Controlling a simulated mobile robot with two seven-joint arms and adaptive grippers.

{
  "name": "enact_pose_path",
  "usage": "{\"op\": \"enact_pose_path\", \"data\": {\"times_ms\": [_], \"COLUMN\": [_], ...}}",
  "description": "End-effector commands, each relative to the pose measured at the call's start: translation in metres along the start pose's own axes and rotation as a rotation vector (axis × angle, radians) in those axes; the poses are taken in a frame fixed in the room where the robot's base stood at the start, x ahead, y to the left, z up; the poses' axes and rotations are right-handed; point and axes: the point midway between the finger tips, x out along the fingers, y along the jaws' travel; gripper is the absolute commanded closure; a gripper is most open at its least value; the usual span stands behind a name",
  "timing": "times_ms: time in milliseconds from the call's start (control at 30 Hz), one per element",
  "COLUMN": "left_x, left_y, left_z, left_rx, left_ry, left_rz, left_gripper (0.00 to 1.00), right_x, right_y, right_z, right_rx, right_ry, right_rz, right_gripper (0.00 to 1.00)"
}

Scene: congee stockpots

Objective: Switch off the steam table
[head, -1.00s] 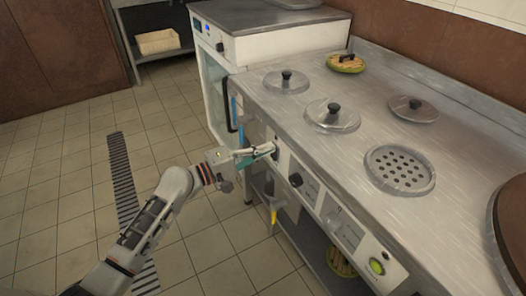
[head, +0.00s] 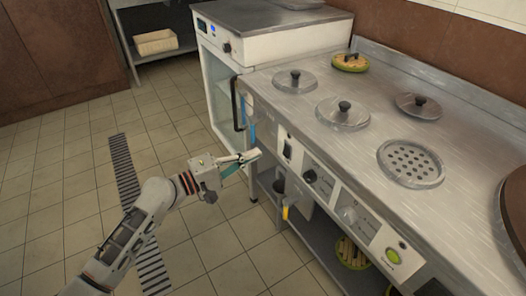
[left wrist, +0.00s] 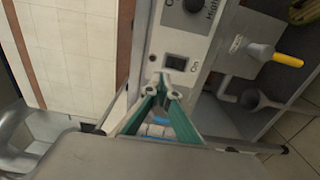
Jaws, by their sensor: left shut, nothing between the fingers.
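The steam table (head: 330,130) is a steel counter with lidded wells and a front control panel. A dark rocker switch (head: 287,148) sits at the panel's left end. It also shows in the left wrist view (left wrist: 175,62), just beyond my fingertips; which way it is pressed I cannot tell. My left gripper (head: 256,155) is shut and empty, a little left of the switch and apart from it in the head view. Its green fingers meet near the switch in the left wrist view (left wrist: 165,88). A round green lamp or button (head: 392,256) is at the panel's right end. My right gripper is out of view.
A tap with a yellow handle (head: 286,211) hangs below. A white cabinet (head: 265,43) with a black handle stands at the left. The tiled floor beside my arm is open.

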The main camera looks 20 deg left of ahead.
Motion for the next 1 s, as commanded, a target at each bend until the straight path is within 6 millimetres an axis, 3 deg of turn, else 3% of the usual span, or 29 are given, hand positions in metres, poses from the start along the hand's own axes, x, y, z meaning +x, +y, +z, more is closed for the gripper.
{"op": "enact_pose_path", "data": {"times_ms": [100,300,900,1000], "left_x": [-0.023,-0.044,-0.048,-0.046], "left_y": [0.003,0.006,0.007,0.022], "left_z": [-0.001,-0.001,-0.001,-0.002], "left_rx": [0.002,0.001,0.0,0.011], "left_ry": [0.001,0.001,0.001,0.001], "left_rz": [-0.002,-0.001,0.001,0.015], "left_gripper": [1.0,1.0,1.0,1.0], "right_x": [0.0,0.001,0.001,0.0], "right_y": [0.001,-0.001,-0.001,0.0], "right_z": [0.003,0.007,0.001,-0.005], "right_rx": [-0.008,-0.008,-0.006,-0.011], "right_ry": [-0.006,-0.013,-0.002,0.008], "right_rz": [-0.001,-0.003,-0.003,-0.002], "right_gripper": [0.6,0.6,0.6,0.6]}}
